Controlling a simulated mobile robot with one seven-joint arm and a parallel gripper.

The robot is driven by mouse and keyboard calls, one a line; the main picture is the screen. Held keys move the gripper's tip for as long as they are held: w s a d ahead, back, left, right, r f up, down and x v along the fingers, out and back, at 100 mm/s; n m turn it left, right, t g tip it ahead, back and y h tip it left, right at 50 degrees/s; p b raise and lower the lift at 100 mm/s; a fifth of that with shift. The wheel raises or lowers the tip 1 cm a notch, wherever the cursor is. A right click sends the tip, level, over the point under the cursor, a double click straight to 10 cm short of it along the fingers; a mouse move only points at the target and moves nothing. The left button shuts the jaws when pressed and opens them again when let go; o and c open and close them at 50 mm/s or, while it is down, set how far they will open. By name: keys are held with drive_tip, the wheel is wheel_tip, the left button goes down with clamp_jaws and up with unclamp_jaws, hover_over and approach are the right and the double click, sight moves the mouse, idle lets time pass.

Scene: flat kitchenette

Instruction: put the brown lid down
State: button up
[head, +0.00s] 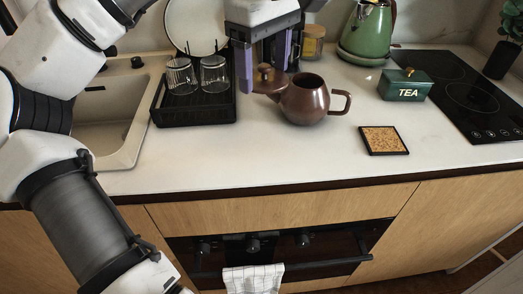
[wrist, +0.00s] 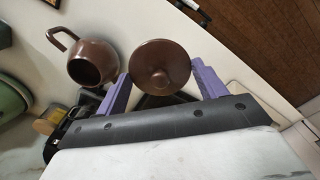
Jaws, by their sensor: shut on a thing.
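The brown lid (wrist: 160,66) is between the purple fingers of my gripper (wrist: 162,88) in the wrist view, its round knob facing the camera. In the head view my gripper (head: 262,82) holds the lid (head: 264,74) up above the counter, just left of the teapot. My gripper is shut on the lid. The brown teapot (head: 305,100) stands upright on the counter with its mouth open and its handle to the right. It also shows in the wrist view (wrist: 94,64), apart from the lid.
A black dish rack (head: 192,110) with two glasses stands left of the gripper. A cork coaster (head: 384,140) lies right of the teapot. A green tea box (head: 405,86), green kettle (head: 368,30) and black hob (head: 470,95) are farther right. The front counter (head: 270,155) is clear.

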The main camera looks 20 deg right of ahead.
sight(265, 78)
wheel_tip(265, 78, down, 17)
drive_tip(key=shift+f+p, duration=0.1)
drive_tip(key=shift+p, duration=0.4)
drive_tip(key=shift+f, duration=0.2)
drive_tip(key=o, duration=1)
drive_tip(key=shift+r, duration=0.1)
drive_tip(key=shift+c, duration=0.2)
wheel_tip(265, 78, up, 12)
drive_tip(key=shift+r+b, duration=0.15)
drive_tip(key=shift+b, duration=0.2)
drive_tip(key=shift+s, duration=0.1)
